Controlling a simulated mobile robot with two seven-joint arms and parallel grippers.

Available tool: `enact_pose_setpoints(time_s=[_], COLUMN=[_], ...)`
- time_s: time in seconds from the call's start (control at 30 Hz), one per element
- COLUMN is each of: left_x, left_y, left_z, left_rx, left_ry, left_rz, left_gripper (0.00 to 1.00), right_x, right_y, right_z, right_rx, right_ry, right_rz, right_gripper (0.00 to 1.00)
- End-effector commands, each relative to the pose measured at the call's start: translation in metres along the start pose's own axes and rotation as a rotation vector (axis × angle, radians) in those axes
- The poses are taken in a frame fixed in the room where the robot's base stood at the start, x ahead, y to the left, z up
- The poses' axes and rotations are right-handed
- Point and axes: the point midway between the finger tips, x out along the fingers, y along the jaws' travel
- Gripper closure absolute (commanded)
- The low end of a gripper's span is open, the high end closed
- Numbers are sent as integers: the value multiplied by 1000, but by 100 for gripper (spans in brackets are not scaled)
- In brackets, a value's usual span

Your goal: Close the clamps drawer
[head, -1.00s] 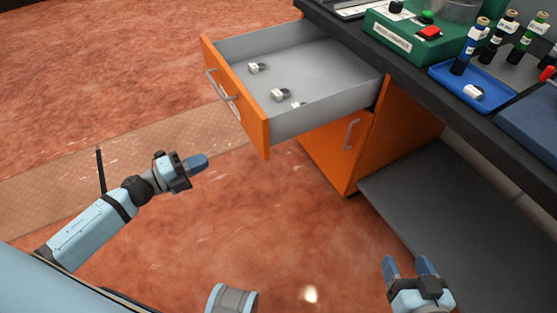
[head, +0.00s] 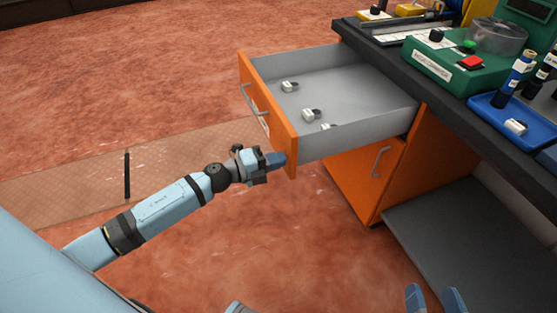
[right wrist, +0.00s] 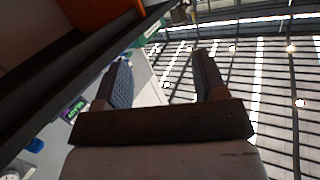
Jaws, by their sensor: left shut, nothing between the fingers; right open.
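The clamps drawer (head: 292,150) has an orange front with a grey bar handle (head: 251,100) and stands pulled out from the bench. Inside its grey tray lie three small clamps, one of them (head: 311,114) near the middle and one partly hidden by the front. My left gripper (head: 277,159) is shut and empty. Its fingertips are at the near lower end of the drawer front; I cannot tell whether they touch it. My right gripper (head: 435,298) is open at the bottom edge of the head view. Its two fingers also show in the right wrist view (right wrist: 160,83), with nothing between them.
Below the drawer is an orange cupboard door (head: 365,185) with its own handle. The dark bench top (head: 425,85) carries a green device (head: 445,58) and a blue tray (head: 488,112) with bottles. A grey low shelf (head: 450,225) is at right. The floor left of the drawer is clear.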

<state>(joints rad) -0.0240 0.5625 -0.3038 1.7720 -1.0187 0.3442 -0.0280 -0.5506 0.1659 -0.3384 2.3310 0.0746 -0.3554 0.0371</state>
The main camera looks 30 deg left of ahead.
Motion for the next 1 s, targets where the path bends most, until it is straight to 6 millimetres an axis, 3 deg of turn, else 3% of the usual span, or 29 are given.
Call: enact_pose_setpoints(time_s=[0.57, 0.77, 1.0], left_x=[9, 35, 89], left_y=[-1, -4, -5], left_z=[0, 0, 0], left_rx=[0, 1, 1], left_ry=[0, 1, 1], left_rz=[-1, -2, -4], left_gripper=[100, 100, 100], right_x=[0, -1, -10], right_y=[0, 5, 17], right_z=[-6, -1, 26], right_rx=[-5, -19, -30], right_ry=[9, -35, -158], right_rz=[-1, 14, 52], right_gripper=[35, 35, 35])
